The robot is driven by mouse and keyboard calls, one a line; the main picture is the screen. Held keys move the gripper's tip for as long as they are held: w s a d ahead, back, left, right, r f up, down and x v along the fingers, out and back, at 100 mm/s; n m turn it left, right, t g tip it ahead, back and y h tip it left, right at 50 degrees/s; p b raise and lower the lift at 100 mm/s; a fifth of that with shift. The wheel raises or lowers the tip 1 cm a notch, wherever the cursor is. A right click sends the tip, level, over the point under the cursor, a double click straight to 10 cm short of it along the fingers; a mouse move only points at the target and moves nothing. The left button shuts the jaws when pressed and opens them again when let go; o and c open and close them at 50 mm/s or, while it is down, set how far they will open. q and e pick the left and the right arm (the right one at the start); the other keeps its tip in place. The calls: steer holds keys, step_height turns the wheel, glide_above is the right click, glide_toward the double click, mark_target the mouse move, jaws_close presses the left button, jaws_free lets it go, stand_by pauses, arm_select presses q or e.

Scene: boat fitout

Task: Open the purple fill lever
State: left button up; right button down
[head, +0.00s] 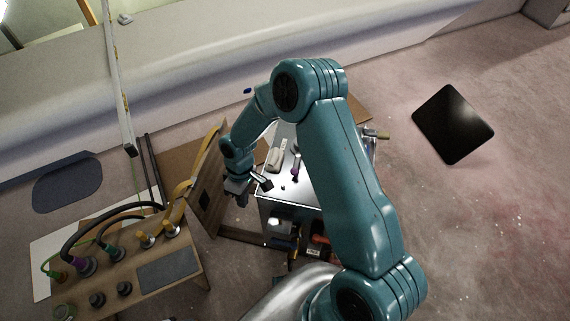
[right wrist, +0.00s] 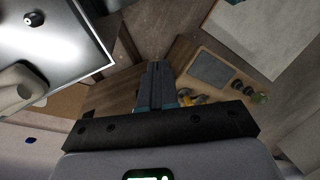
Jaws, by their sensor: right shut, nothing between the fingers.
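A small purple lever (head: 295,170) stands on the bright metal top of a box-like unit (head: 290,203), partly beside my right arm in the head view. My right gripper (head: 242,198) is off the left edge of that unit, apart from the lever. In the right wrist view its dark fingers (right wrist: 159,72) are together with nothing between them. The purple lever does not show in the right wrist view; the unit's metal top (right wrist: 75,45) does, at upper left. My left gripper is not in view.
On the metal top are a beige handle (head: 274,160) and a small black knob (right wrist: 33,18). A wooden panel (head: 207,190) stands close left of my right gripper. A wooden bench (head: 190,268) with hoses and coloured connectors is at lower left. A black square plate (head: 453,124) lies right.

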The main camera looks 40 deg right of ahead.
mark_target(297, 162)
steer(key=w+d+r+n+g+h+b, duration=0.1)
steer(key=w+d+r+h, duration=0.3)
steer(key=d+r, duration=0.7)
steer(key=w+d, duration=0.2)
steer(key=d, duration=0.1)
steer(key=shift+n, duration=0.4)
steer(key=shift+f, duration=0.1)
steer(key=x, duration=0.5)
steer(key=b+x, duration=0.1)
steer(key=x, duration=0.4)
steer(key=shift+s+f, duration=0.1)
steer(key=shift+s, duration=0.15)
steer(key=shift+s+d+p, duration=0.15)
steer(key=shift+s+d, duration=0.2)
steer(key=shift+s, duration=0.2)
steer(key=shift+s+d+p, duration=0.15)
steer(key=shift+s+d, duration=0.2)
steer(key=shift+s, duration=0.2)
steer(key=shift+s+d+f, duration=0.2)
steer(key=shift+s+d, duration=0.1)
steer(key=shift+s, duration=0.15)
